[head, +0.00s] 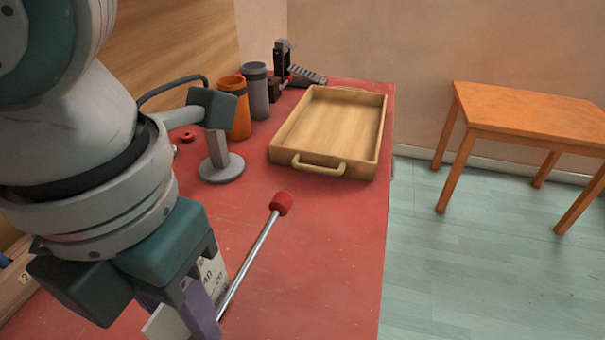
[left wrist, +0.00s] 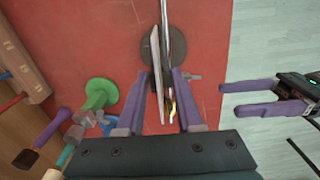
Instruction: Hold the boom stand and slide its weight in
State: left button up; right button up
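The boom stand's chrome rod (head: 248,262) slants across the front of the red table, with a red end piece (head: 281,203) at its far end. A white card with numerals (head: 211,272) is beside the rod. In the left wrist view the rod (left wrist: 167,35) and a pale plate (left wrist: 156,75) run between my left fingers, above a dark round base (left wrist: 148,52). A small brass piece (left wrist: 173,105) is near the rod's lower end. My left gripper (left wrist: 158,73) looks open around them. My right gripper (left wrist: 236,101) is open and empty, beyond the table's right edge.
A wooden tray (head: 330,130) stands farther back, with orange (head: 235,105) and grey (head: 257,90) cups beside it. A block on a round grey foot (head: 221,168) is nearer. Red tabletop right of the rod is clear. An orange table (head: 530,110) stands apart.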

pick_arm(q)
jog(key=o, duration=0.5)
